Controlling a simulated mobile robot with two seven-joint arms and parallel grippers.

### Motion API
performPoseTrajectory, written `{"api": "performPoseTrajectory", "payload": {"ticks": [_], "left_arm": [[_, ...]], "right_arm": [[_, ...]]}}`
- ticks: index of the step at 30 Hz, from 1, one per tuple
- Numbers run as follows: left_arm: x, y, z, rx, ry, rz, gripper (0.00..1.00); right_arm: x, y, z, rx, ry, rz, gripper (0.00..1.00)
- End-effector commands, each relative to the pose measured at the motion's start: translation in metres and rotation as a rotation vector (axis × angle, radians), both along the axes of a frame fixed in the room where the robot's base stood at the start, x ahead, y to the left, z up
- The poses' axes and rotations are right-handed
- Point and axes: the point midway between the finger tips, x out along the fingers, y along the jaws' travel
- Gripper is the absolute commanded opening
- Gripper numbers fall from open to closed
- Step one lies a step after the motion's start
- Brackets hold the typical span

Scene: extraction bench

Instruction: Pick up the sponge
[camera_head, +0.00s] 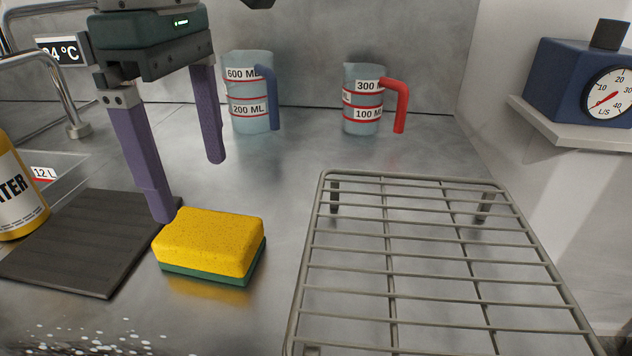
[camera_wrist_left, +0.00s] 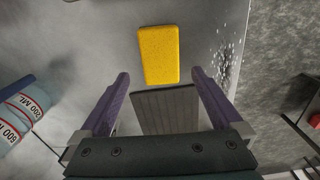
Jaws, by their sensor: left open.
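The sponge (camera_head: 210,243) is yellow on top with a green underside. It lies flat on the grey metal bench, just right of the dark mat. In the left wrist view the sponge (camera_wrist_left: 158,55) lies beyond the fingertips, roughly in line with the gap between them. My left gripper (camera_head: 190,192) is open and empty, its two purple fingers pointing down. In the head view it is above and behind the sponge, with one fingertip appearing close to the sponge's back left corner. I cannot tell whether they touch. My right gripper does not show.
A wire rack (camera_head: 325,240) stands right of the sponge. Two measuring jugs, one blue-handled (camera_head: 250,95) and one red-handled (camera_head: 362,100), stand at the back. A dark ribbed mat (camera_head: 85,240) and a yellow bottle (camera_head: 15,190) are at left. Bare bench lies between sponge and rack.

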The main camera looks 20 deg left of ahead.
Motion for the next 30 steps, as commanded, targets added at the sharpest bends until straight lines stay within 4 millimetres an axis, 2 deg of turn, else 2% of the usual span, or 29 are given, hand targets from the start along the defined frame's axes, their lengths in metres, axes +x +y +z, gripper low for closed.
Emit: {"api": "performPoseTrajectory", "payload": {"ticks": [4,11,18,27,30], "left_arm": [[-0.001,-0.001,-0.023,-0.001,0.005,-0.002,1.00],[0.000,-0.001,-0.045,-0.004,0.004,-0.002,1.00],[0.001,0.000,-0.081,-0.004,0.004,-0.002,1.00],[0.001,0.000,-0.087,-0.005,0.002,-0.003,1.00],[0.001,0.000,-0.087,-0.005,0.002,-0.002,0.89]], "right_arm": [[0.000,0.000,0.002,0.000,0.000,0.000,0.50],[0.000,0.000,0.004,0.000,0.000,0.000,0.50],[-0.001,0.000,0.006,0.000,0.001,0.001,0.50],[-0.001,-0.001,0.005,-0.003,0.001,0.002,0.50],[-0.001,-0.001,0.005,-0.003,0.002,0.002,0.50]]}}
